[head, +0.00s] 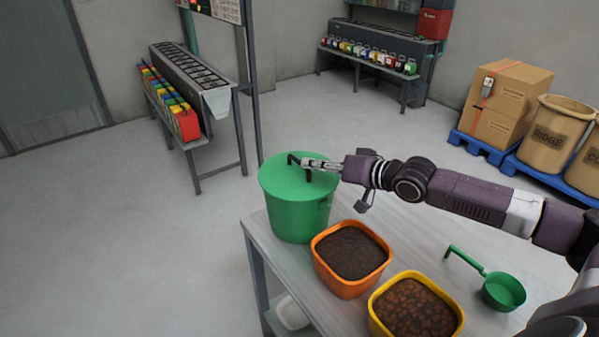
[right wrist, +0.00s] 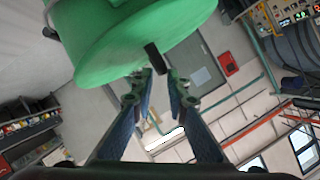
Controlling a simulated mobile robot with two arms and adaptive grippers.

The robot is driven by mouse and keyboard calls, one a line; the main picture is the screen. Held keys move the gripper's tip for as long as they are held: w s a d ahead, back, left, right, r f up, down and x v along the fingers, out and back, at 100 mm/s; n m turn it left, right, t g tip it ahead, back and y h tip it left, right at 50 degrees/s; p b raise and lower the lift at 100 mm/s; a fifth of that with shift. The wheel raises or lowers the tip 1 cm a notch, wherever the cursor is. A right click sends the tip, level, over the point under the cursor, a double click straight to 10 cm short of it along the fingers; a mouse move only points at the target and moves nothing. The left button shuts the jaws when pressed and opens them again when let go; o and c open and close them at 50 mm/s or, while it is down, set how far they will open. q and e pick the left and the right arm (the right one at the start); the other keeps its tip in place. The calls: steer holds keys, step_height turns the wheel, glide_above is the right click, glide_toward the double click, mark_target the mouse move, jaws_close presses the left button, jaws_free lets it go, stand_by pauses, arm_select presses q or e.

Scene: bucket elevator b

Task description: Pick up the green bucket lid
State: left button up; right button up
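The green bucket lid (head: 276,174) lies flat on the green bucket (head: 298,217), which stands at the table's far left corner. A dark bar handle (head: 293,159) rises from the lid. My right gripper (head: 308,164) reaches in from the right, just over the lid at the handle. In the right wrist view, the two fingers (right wrist: 161,78) are apart, with the dark handle (right wrist: 155,58) at their tips. The lid (right wrist: 150,35) fills the top of that view. I cannot tell whether a finger touches the handle. My left gripper is not in view.
An orange tub (head: 316,253) and a yellow tub (head: 374,318), both with brown contents, stand near the bucket. A green scoop (head: 503,291) lies on the table (head: 430,243) at the right. Open floor lies left of the table.

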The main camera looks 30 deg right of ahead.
mark_target(300, 161)
steer(key=shift+w+a, duration=0.15)
steer(key=shift+w, duration=0.2)
steer(key=p+x, duration=0.2)
steer(key=x, duration=0.1)
steer(key=shift+w+a+f, duration=0.1)
steer(key=shift+w+a, duration=0.05)
steer(key=shift+w, duration=0.2)
steer(key=shift+w+a+f, duration=0.15)
steer(key=shift+w+f, duration=0.05)
steer(key=shift+w, duration=0.1)
steer(key=shift+s, duration=0.1)
jaws_close()
steer(key=shift+r, duration=0.15)
